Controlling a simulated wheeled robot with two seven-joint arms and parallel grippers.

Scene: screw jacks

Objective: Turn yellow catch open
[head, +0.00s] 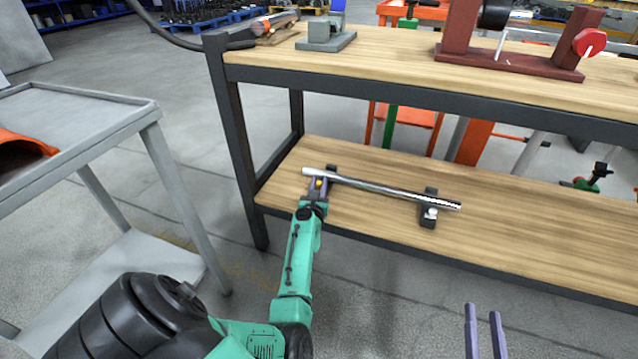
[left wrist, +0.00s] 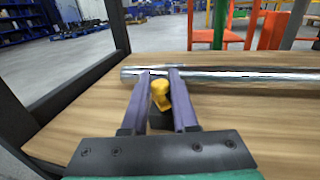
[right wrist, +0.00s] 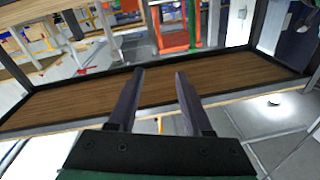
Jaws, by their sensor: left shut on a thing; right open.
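The yellow catch (left wrist: 160,92) sits between the two fingers of my left gripper (left wrist: 160,85), in front of a shiny metal bar, in the left wrist view. In the head view the catch (head: 319,184) is a small yellow spot near the bar's left end, and my left gripper (head: 318,188) reaches it from the front. The left gripper is shut on the catch. The metal bar (head: 380,188) lies across two dark holders on the lower shelf. My right gripper (head: 483,318) is open and empty, in front of the shelf; its fingers also show in the right wrist view (right wrist: 158,85).
The lower wooden shelf (head: 300,215) belongs to a dark-framed bench; its upper top (head: 400,65) overhangs it. A dark holder (head: 428,212) supports the bar's right part. A grey cart (head: 110,100) stands at left. Shelf room right of the bar is clear.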

